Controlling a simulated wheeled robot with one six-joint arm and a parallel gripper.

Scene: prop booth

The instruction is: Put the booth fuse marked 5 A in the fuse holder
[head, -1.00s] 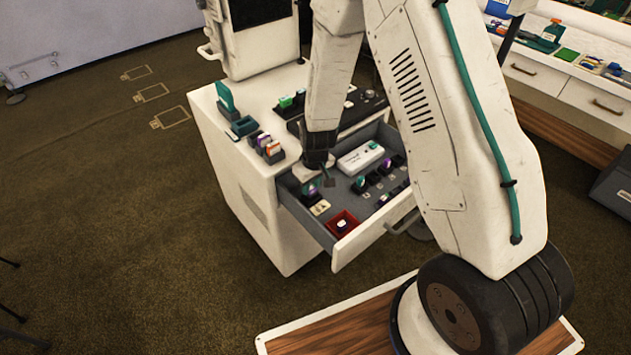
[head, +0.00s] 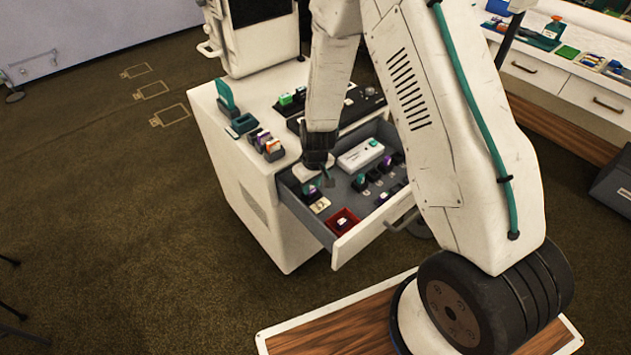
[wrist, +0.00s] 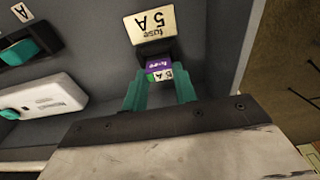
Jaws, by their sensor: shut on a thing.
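In the wrist view, the fuse (wrist: 160,68) has purple, green and white faces and a "5 A" mark. My gripper (wrist: 159,84) has its teal fingers shut on its two sides. Just beyond it is a cream plate (wrist: 150,24) reading "fuse 5 A", upside down in this view. The same plate (head: 320,205) lies in the open drawer in the head view, next to my gripper (head: 314,186), which is low at the drawer's left end. The fuse's lower end is hidden, so I cannot tell whether it sits in a holder.
The drawer (head: 345,247) also holds a red tray (head: 344,227) with a small item, a white device (head: 361,155) and several small coloured pieces. A second plate marked "A" (wrist: 22,13) shows at the wrist view's left. Drawer walls are close around my gripper.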

